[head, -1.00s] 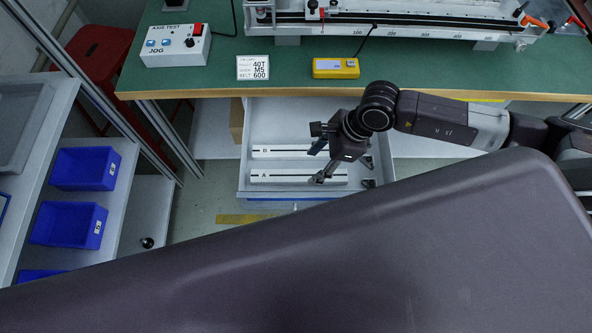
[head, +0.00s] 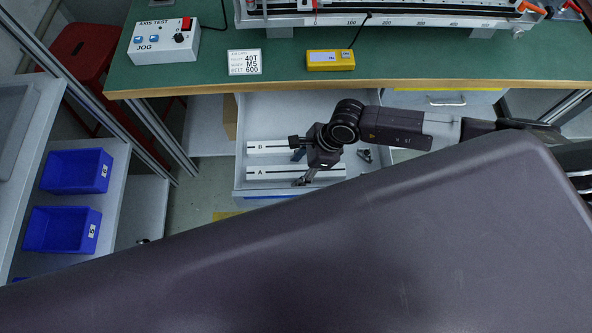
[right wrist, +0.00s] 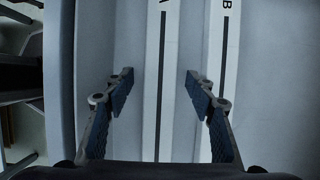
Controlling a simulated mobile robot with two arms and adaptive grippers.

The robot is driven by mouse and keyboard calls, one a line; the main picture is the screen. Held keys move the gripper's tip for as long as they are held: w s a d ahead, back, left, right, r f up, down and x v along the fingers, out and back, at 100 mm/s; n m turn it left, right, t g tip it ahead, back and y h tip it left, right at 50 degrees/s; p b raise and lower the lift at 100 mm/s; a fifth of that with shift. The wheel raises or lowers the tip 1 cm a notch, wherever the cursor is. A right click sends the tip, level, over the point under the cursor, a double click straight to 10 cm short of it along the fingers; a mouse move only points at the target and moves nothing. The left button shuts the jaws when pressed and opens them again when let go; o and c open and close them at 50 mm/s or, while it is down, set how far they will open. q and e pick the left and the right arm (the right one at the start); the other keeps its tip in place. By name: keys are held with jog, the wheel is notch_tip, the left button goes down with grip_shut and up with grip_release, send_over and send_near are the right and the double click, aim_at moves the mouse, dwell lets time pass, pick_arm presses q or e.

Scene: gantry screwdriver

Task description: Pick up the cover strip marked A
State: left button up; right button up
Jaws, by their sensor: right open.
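The cover strip marked A (head: 270,173) is a white bar with a dark centre line, lying in an open drawer. It also shows in the right wrist view (right wrist: 161,60), running lengthwise between the fingers. The strip marked B (head: 267,147) lies parallel behind it, and in the right wrist view (right wrist: 224,50) it is to the right of A. My right gripper (head: 301,170) is open and empty over the strips. In the right wrist view its blue-padded fingers (right wrist: 160,78) stand either side of strip A, with gaps. I cannot tell their height above it. My left gripper is not in view.
The drawer (head: 240,165) is pulled out below the green workbench (head: 400,73). Small dark parts (head: 366,155) lie at its right. Blue bins (head: 76,171) stand on shelves at left. A dark grey surface fills the lower foreground.

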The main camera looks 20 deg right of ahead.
jog(key=shift+c, duration=0.7)
jog(key=c, duration=1.2)
jog(key=shift+r, duration=0.1)
